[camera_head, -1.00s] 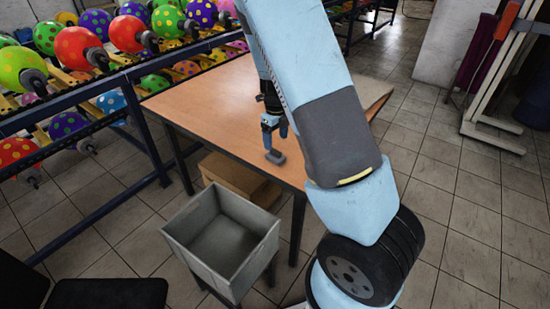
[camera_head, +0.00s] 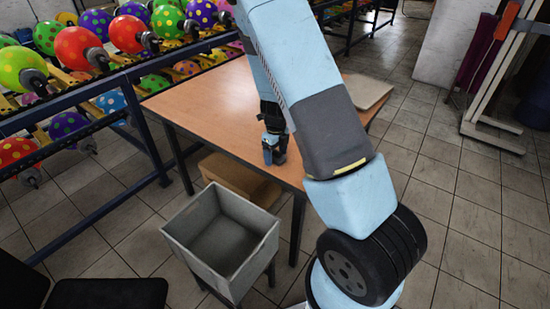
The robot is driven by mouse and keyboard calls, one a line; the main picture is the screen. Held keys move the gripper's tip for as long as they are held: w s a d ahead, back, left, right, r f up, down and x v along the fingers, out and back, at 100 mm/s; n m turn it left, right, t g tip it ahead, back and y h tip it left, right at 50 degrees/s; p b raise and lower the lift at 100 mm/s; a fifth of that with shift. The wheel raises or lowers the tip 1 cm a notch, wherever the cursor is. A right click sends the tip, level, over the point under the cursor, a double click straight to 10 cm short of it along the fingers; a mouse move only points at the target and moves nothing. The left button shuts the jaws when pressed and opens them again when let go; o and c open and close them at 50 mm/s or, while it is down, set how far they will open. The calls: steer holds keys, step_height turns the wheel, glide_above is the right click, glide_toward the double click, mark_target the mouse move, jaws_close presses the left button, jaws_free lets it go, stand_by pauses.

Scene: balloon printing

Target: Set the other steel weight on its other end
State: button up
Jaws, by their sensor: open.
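My gripper (camera_head: 274,155) points down at the front right part of the wooden table (camera_head: 205,105), close to the tabletop. Its jaws are open, with the blue fingers around or just in front of the spot of a small dark grey steel weight. The weight is mostly hidden by the fingers, so I cannot tell whether they touch it or how it stands. No second weight can be made out; my arm covers the right part of the table.
A grey open bin (camera_head: 222,240) stands in front of the table. A cardboard box (camera_head: 238,178) is under it. A pale flat board (camera_head: 368,91) lies at the table's right end. Racks of dotted balloons (camera_head: 75,45) line the left. The table's left half is clear.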

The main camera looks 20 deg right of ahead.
jaws_close()
stand_by(0.6)
